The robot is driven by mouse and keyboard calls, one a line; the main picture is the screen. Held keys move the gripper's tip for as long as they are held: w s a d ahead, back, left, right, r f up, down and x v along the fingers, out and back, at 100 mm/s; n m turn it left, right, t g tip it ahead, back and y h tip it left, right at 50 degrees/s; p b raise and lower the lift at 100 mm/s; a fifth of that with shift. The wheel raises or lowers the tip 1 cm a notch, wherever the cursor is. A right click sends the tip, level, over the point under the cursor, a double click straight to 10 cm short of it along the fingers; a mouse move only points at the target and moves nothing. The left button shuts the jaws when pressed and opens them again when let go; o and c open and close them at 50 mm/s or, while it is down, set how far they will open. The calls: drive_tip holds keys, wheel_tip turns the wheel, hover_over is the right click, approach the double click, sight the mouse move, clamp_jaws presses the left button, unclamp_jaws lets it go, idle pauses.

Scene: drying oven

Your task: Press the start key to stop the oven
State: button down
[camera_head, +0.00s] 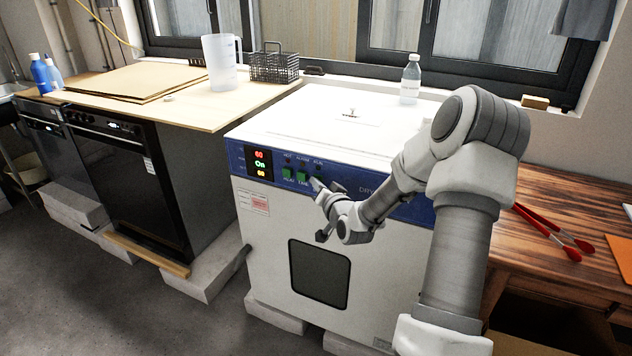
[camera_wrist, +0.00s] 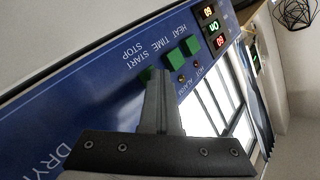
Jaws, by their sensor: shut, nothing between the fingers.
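The white drying oven (camera_head: 270,215) has a blue control panel (camera_head: 375,203) along its top front edge; the panel also fills much of the wrist view (camera_wrist: 95,110). Its display (camera_head: 260,163) is lit, with "On" in the middle row; it also shows in the wrist view (camera_wrist: 214,27). The heat key (camera_wrist: 192,46) and time key (camera_wrist: 174,58) are green and uncovered. The start/stop key (camera_wrist: 146,75) is mostly hidden behind my fingertips. My gripper (camera_head: 315,184) is shut and empty, its tips at that key (camera_wrist: 158,76). Whether they touch it cannot be told.
A clear bottle (camera_head: 410,80) stands on the oven top. A jug (camera_head: 221,62) and wire basket (camera_head: 274,66) stand on the left counter (camera_head: 185,97). Red-handled tongs (camera_head: 548,228) lie on the wooden table at right. The floor before the oven is clear.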

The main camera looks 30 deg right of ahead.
drive_tip(key=shift+s+a, duration=0.75)
drive_tip(key=shift+a, duration=0.15)
drive_tip(key=shift+a, duration=0.1)
drive_tip(key=s+a, duration=0.1)
drive_tip(key=a, duration=0.1)
drive_tip(key=s+a+b, duration=0.1)
drive_tip(key=s, duration=0.1)
drive_tip(key=shift+a, duration=0.4)
